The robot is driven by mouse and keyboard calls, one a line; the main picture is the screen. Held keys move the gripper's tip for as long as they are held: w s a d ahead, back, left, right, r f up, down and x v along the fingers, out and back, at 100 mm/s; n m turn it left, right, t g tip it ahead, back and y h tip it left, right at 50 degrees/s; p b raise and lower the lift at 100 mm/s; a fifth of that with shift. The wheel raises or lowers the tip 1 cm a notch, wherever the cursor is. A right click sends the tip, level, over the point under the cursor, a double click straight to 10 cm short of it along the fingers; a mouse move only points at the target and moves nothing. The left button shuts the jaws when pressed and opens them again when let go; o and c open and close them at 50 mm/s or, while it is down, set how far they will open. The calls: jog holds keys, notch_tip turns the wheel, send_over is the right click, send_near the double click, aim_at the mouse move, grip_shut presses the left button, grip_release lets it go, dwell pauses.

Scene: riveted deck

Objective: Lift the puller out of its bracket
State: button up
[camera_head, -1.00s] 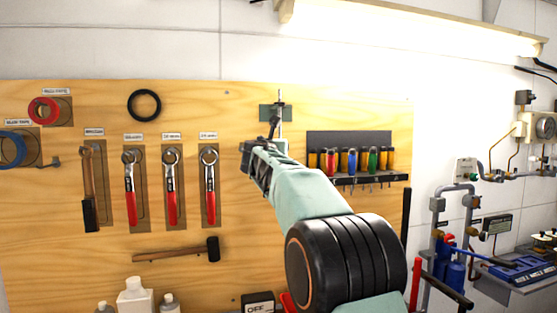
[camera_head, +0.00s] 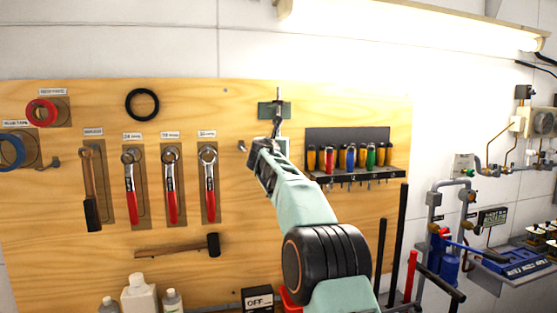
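The puller (camera_head: 278,122) is a slim dark metal tool that stands upright at a small grey-green bracket (camera_head: 266,110) on the wooden tool board. Its thin rod sticks up above the bracket. My gripper (camera_head: 268,143) is at the lower part of the puller, just below the bracket, seen from behind. My own wrist and arm hide the fingers and most of the puller's lower end. I cannot tell whether the fingers are closed on it or only beside it.
Red-handled wrenches (camera_head: 170,190) and a hammer (camera_head: 90,190) hang left on the board (camera_head: 60,250). A screwdriver rack (camera_head: 385,172) sits close on the right. A mallet (camera_head: 200,247) hangs below. Bottles (camera_head: 138,295) stand at the bottom. A lamp (camera_head: 420,22) is overhead.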

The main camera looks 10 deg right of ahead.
grip_shut()
dwell(0.4)
jog(key=shift+r, duration=0.15)
